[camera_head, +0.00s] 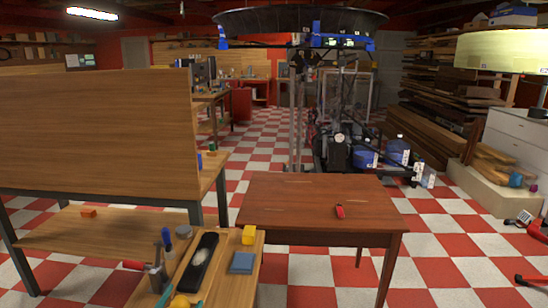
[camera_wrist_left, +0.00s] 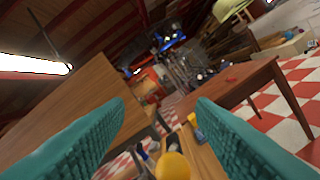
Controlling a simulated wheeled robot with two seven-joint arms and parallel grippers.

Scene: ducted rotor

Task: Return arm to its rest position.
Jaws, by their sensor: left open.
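My left gripper (camera_head: 180,299) shows only at the bottom edge of the head view, as teal finger pads near the front of the wooden bench. In the left wrist view my left gripper (camera_wrist_left: 162,106) has its two teal ribbed fingers spread wide apart, with nothing between them. A yellow ball (camera_wrist_left: 172,166) shows beyond the fingers at the bottom of that view; it also shows in the head view (camera_head: 180,302), by the teal pads. Whether it touches a finger I cannot tell. The rest of my left arm is hidden. My right gripper is in neither view.
The wooden bench (camera_head: 232,291) carries a black tray (camera_head: 187,283), a yellow block (camera_head: 248,235), a blue block (camera_head: 241,263) and a tool cup (camera_head: 157,280). A tall wooden panel (camera_head: 95,130) stands left. A brown table (camera_head: 290,205) holds a small red object (camera_head: 340,211); checkered floor surrounds it.

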